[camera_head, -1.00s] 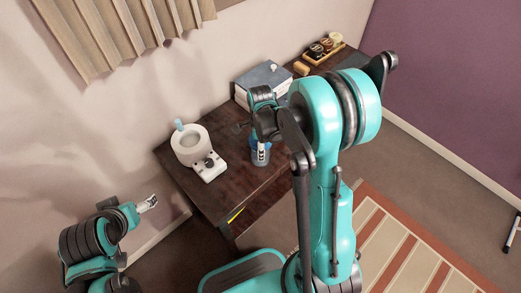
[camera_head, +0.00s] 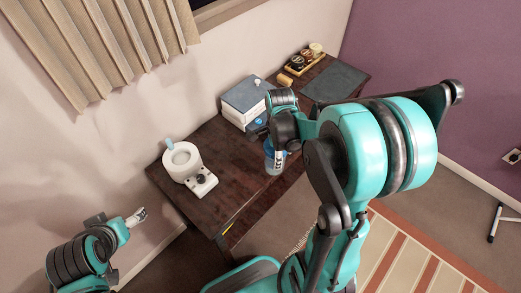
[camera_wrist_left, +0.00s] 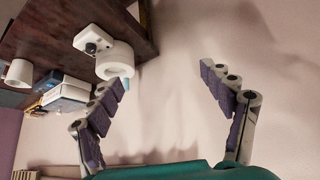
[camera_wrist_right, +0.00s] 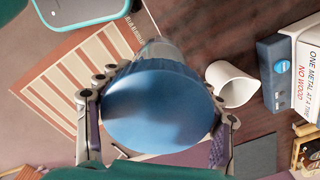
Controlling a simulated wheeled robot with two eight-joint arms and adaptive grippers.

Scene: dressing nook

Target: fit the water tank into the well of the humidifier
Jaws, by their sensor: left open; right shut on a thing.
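The humidifier (camera_head: 204,184) is white, with a round open well and a knob on its front block; a pale blue piece shows at its back. It stands on the dark table's left end and also shows in the left wrist view (camera_wrist_left: 116,54). The water tank (camera_head: 270,158) is clear with a blue cap (camera_wrist_right: 158,108). My right gripper (camera_head: 279,150) is shut on it, to the right of the humidifier and apart from it. The cap hides much of the tank in the right wrist view. My left gripper (camera_head: 140,216) is open and empty, off the table's left end.
A white mug (camera_wrist_right: 234,84) is near the tank. A jar tray (camera_head: 303,64) and dark mat (camera_head: 336,83) lie farther right. Table between humidifier and tank is clear.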

